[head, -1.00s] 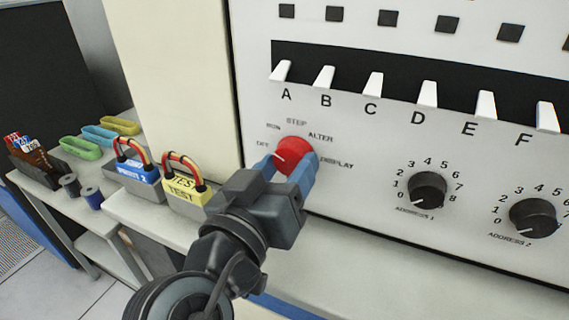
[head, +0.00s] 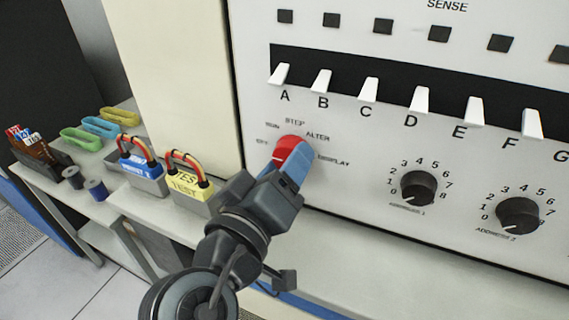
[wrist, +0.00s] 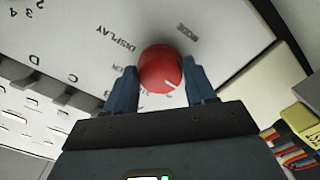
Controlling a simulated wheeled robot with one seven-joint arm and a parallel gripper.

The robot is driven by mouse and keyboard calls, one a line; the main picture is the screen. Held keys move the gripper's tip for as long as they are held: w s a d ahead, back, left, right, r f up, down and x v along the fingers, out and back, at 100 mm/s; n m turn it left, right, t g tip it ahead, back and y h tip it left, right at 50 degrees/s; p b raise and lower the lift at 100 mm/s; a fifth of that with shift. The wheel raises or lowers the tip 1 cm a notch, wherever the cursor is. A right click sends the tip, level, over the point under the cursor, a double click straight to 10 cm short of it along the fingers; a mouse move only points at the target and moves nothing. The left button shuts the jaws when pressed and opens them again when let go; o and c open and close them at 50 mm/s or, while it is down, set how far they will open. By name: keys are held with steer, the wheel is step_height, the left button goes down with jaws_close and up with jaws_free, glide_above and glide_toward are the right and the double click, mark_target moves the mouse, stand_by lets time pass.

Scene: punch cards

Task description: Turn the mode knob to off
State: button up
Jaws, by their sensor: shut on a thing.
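The red mode knob (head: 286,146) sits on the pale machine panel, with OFF, RUN, STEP, ALTER and DISPLAY printed around it.
A row of white switches (head: 369,90) is above the knob. Two black address knobs (head: 419,187) (head: 518,215) are to its right.

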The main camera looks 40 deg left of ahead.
steer(key=o, duration=1)
steer(key=shift+b+v, duration=0.95)
steer(key=shift+v, duration=2.95)
